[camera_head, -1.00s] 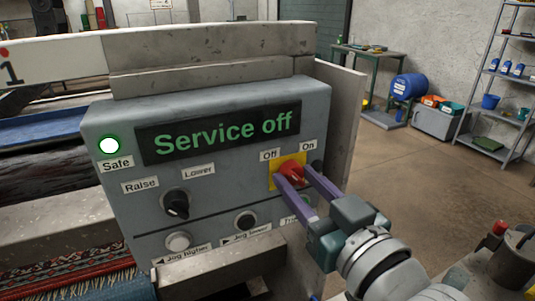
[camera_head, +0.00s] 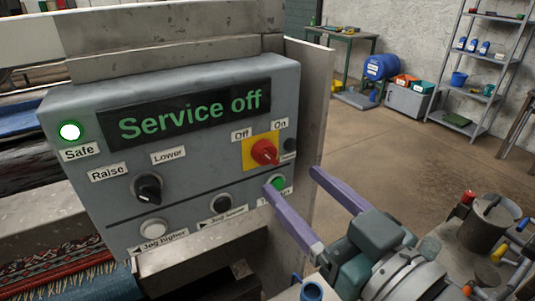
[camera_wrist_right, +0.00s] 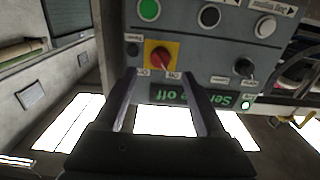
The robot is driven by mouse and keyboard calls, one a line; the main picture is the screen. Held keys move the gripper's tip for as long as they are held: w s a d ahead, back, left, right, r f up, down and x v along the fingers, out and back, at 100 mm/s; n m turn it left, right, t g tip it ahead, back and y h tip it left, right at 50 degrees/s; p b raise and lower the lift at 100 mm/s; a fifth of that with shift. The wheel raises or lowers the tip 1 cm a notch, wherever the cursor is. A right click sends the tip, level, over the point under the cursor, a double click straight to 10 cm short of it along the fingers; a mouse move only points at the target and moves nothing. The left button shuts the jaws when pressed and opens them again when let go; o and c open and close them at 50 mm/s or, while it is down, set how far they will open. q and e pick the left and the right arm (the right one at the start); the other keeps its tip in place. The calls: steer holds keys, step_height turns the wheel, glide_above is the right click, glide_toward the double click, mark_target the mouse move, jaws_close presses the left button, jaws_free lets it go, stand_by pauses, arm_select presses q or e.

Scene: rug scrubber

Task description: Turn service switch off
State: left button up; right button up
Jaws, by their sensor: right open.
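The service switch is a red rotary knob (camera_head: 264,152) on a yellow plate, labelled Off and On, at the right of the grey control panel (camera_head: 85,125). The panel's display (camera_head: 190,108) reads "Service off", and the round lamp (camera_head: 69,131) above "Safe" is lit. My right gripper (camera_head: 290,180) is open and empty, below and right of the knob and apart from it. In the right wrist view the knob (camera_wrist_right: 159,57) shows beyond the two open fingers (camera_wrist_right: 158,85), upside down. My left gripper is not in view.
A black Raise/Lower knob (camera_head: 148,188), a white button (camera_head: 153,228) and a green button (camera_head: 278,183) share the panel. A metal ledge (camera_head: 205,258) juts out below.

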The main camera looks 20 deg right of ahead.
steer(key=shift+v, duration=1.6)
